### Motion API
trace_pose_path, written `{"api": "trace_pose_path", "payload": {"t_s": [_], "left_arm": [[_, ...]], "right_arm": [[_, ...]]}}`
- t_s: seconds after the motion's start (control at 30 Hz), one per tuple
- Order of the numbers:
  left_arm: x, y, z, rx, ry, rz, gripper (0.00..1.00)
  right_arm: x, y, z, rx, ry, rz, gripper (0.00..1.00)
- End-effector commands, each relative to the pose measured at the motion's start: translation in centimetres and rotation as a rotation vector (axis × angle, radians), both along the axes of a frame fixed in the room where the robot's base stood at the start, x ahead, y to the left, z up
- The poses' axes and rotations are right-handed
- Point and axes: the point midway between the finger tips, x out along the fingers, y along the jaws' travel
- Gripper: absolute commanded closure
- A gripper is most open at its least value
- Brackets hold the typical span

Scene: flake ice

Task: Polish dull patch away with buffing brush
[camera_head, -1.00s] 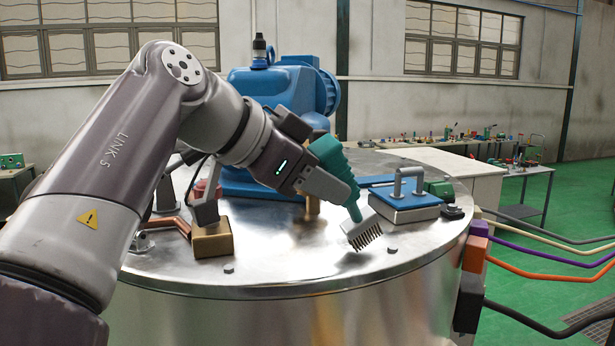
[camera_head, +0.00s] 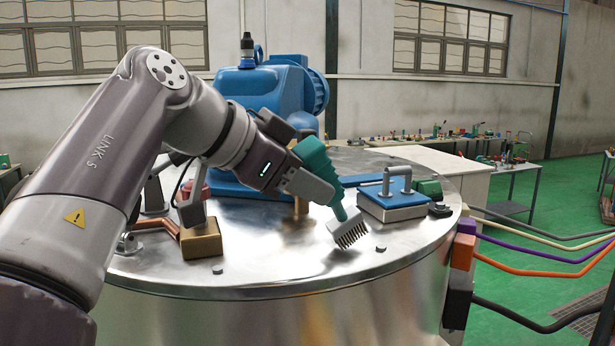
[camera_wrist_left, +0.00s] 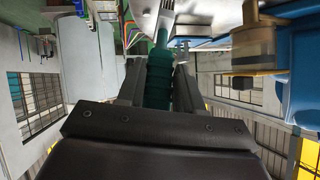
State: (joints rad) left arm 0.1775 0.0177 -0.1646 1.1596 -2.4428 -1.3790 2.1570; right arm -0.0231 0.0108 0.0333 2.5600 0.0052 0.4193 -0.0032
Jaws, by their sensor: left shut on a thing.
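My left gripper (camera_head: 312,187) is shut on the teal handle of the buffing brush (camera_head: 347,230). The brush is tilted, with its grey head and dark bristles pointing down over the front right of the shiny round metal lid (camera_head: 270,275). I cannot tell whether the bristles touch the lid. In the left wrist view the teal handle (camera_wrist_left: 158,80) sits between the two fingers. A distinct dull patch cannot be made out; the lid shows only blurred reflections. My right gripper is not in view.
A blue motor unit (camera_head: 270,90) stands at the lid's back. A blue block with a metal handle (camera_head: 395,203) sits right of the brush, and a brass block (camera_head: 201,240) to the left. Small bolts (camera_head: 381,248) stick up near the rim. Cables run off right.

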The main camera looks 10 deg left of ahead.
Motion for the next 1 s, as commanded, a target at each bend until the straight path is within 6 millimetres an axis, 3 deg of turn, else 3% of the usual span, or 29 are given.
{"api": "trace_pose_path", "payload": {"t_s": [1.0], "left_arm": [[1.9,1.8,0.2,-0.001,0.005,0.002,1.0]], "right_arm": [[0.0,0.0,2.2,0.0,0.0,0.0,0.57]]}}
